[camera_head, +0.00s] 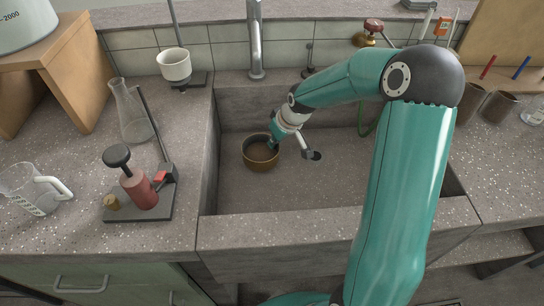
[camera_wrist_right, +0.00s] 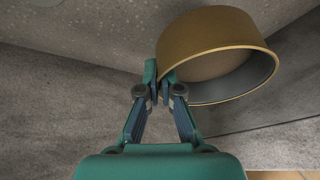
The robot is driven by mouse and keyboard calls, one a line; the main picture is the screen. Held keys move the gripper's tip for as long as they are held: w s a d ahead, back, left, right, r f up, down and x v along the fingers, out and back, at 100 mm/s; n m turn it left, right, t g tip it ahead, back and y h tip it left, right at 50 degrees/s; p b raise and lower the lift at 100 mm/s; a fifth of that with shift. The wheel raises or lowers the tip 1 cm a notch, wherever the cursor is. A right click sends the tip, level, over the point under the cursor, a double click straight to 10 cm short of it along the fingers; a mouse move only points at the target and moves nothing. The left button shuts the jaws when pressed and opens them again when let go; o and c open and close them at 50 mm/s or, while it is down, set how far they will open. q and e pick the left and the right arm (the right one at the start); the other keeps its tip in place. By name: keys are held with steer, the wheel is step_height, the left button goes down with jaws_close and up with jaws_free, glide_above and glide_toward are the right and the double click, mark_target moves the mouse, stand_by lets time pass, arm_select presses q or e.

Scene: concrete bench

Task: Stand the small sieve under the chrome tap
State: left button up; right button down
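The small sieve (camera_head: 261,152) is a shallow brass-coloured round ring, over the left part of the sink in the head view. In the right wrist view the sieve (camera_wrist_right: 220,55) fills the upper right. My right gripper (camera_head: 276,139) is at the sieve's right rim. In the wrist view the gripper's fingers (camera_wrist_right: 163,88) are closed together on the sieve's wall. I cannot tell whether the sieve touches the sink floor. The chrome tap (camera_head: 255,40) rises behind the sink; its upper end is out of frame. My left gripper is not in view.
A flask (camera_head: 132,115), a red-bodied device on a stand (camera_head: 140,190) and a glass jug (camera_head: 30,188) stand on the left counter. Brown cups (camera_head: 498,107) are at right.

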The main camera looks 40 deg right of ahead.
mark_target(275, 152)
step_height(275, 152, down, 5)
steer(key=shift+d+b, duration=0.1)
steer(key=shift+b, duration=0.25)
steer(key=c, duration=1.3)
jaws_free()
steer(key=shift+r, duration=0.15)
steer(key=p+v, duration=0.1)
steer(key=v, duration=1.1)
steer(key=shift+p, duration=0.35)
